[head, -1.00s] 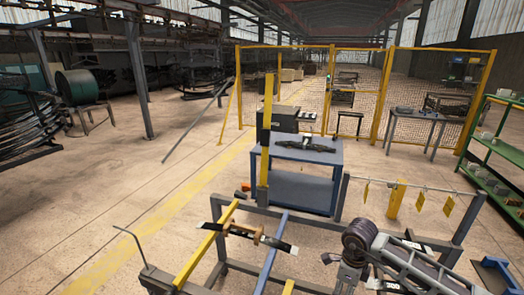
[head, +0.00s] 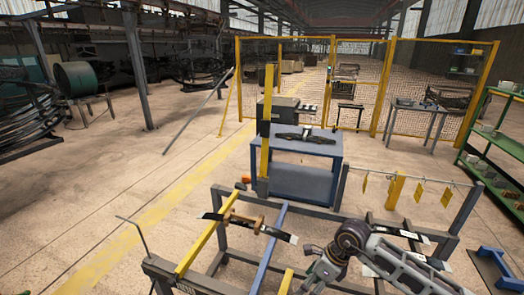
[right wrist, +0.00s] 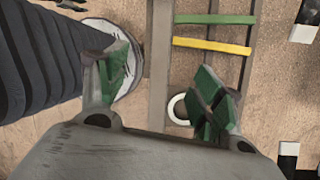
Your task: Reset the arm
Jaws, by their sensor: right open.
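My right arm comes in at the lower right of the head view, over the grey rack (head: 232,284). Its right gripper (head: 312,278) hangs at the bottom edge, partly cut off. In the right wrist view the right gripper (right wrist: 163,85) has its two green-padded fingers spread apart, with nothing between them. A grey rail, a green bar and a yellow bar show beneath and beyond the fingers. My left arm is not in the head view.
A dark leaf with a wooden block (head: 248,224) lies across the rack's yellow and blue rails. Dark labelled leaves (head: 398,232) lie behind my right arm. A blue table (head: 300,180) holds a dark leaf spring (head: 306,137).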

